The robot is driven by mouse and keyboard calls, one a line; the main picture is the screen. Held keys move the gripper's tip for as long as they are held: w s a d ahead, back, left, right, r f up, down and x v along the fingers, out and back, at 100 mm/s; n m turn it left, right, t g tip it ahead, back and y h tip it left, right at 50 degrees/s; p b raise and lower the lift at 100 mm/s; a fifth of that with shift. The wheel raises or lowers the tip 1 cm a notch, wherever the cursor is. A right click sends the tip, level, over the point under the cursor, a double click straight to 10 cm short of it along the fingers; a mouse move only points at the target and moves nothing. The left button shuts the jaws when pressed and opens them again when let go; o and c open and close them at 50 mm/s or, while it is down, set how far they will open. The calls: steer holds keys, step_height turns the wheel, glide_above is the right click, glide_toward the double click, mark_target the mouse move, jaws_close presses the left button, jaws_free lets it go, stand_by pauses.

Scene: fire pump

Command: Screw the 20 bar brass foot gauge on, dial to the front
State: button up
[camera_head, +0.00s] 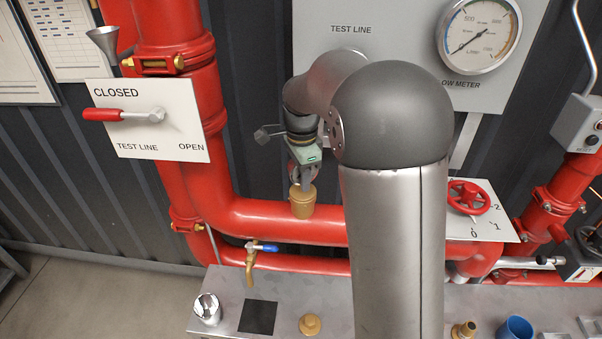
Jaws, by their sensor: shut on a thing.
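My gripper (304,178) points down over the lower red pipe, left of my large arm link. It is shut on a small round gauge (294,171), which is mostly hidden by the fingers; its dial and marking cannot be read. Directly below is a brass fitting (302,203) standing upright on the red pipe (262,218). The gauge's foot is close above or at the top of this fitting; I cannot tell whether they touch or are threaded together.
A steel bench (226,281) below carries a shiny metal cup-like object (207,309), a dark square (258,317), a brass cap (311,325), another brass piece (465,329) and a blue cup (517,327). A blue-handled tap (262,247) and red-handled lever (103,114) stand left.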

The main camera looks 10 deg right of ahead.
steer(key=m, duration=0.3)
steer(key=shift+w+r+p, duration=0.1)
steer(key=shift+r+p, duration=0.05)
steer(key=shift+p, duration=0.2)
steer(key=o, duration=1.2)
steer(key=shift+c, duration=0.2)
steer(key=o, duration=0.4)
steer(key=shift+r+p, duration=2.85)
steer(key=shift+r, duration=1.05)
steer(key=shift+d, duration=0.1)
